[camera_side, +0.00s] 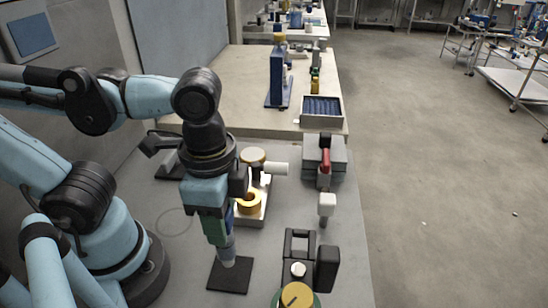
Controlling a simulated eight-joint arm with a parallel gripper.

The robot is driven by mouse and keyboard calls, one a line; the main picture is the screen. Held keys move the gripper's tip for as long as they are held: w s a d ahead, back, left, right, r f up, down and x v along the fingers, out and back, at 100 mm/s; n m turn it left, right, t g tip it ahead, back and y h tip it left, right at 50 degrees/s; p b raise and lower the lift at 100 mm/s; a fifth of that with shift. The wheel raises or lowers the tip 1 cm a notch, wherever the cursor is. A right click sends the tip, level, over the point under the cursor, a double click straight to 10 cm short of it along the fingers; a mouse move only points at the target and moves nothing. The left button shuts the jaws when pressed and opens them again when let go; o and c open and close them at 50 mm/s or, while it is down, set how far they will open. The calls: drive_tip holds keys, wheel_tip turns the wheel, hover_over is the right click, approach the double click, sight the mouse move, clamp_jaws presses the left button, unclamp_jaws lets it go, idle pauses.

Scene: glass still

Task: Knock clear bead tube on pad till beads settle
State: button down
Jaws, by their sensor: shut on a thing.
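My gripper (217,232) points down at the centre of the picture, above the black square pad (230,285). It is shut on the clear bead tube (228,254), whose pale lower end shows below the fingers. The tube looks close to upright with a slight tilt. Its lower end is over the pad's upper part; whether it touches the pad or hangs just above it, I cannot tell. The tube's upper part is hidden by my gripper, and the beads are too small to make out.
Behind my gripper stands a device with an amber ring (249,203) and a white cylinder (275,168). To the right are a red-handled tool (325,168) and a black apparatus (325,268). A gold-topped round item (296,295) is at the front. Bare grey bench lies left of the pad.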

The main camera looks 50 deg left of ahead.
drive_tip(key=shift+f, duration=0.1)
idle(0.4)
drive_tip(key=shift+f, duration=0.8)
drive_tip(key=shift+r, duration=0.9)
drive_tip(key=shift+f, duration=0.9)
drive_tip(key=shift+r, duration=0.85)
